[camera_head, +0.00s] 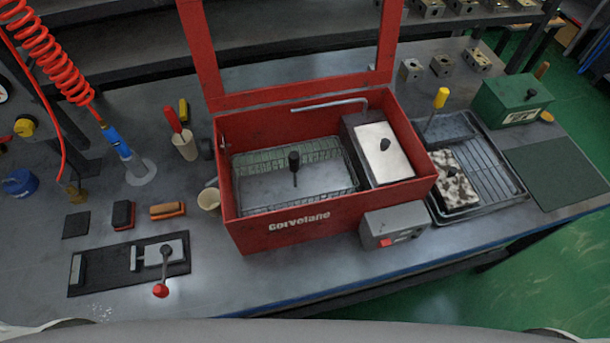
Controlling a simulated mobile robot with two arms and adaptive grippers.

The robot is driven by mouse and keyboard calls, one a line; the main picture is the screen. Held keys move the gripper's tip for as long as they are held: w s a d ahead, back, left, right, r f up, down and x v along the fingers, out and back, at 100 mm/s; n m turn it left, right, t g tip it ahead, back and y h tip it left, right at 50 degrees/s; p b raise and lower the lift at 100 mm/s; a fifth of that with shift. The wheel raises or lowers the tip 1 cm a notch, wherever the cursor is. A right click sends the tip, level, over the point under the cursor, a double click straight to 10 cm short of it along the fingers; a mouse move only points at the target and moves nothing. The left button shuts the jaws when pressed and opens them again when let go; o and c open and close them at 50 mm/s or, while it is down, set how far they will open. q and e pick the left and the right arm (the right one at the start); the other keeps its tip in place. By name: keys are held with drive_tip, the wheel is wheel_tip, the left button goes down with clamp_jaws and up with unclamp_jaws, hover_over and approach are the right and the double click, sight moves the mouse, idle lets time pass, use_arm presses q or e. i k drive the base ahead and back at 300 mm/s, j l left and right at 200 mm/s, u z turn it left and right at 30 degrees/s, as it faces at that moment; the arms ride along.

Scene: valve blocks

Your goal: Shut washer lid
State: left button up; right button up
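The red washer (345,215) stands in the middle of the bench with white lettering on its front. Its lid (300,93) is open and raised at the back edge; it looks like a red frame, its top cut off by the picture. Inside the tub, a wire basket (262,203) with a black knob sits at left. A metal-topped box (382,160) with a black knob sits at right. A bent grey pipe (330,104) runs along the back. Neither of my grippers is in view.
A grey control box (395,226) with a red switch juts from the washer's front right. A tray (497,170) with a speckled block stands at right. A cup (209,201) stands close at left. A clamp fixture (160,252) lies front left.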

sight(192, 14)
drive_tip(key=k+j+z, duration=0.25)
drive_tip(key=k+j, duration=0.35)
drive_tip(key=k, duration=0.15)
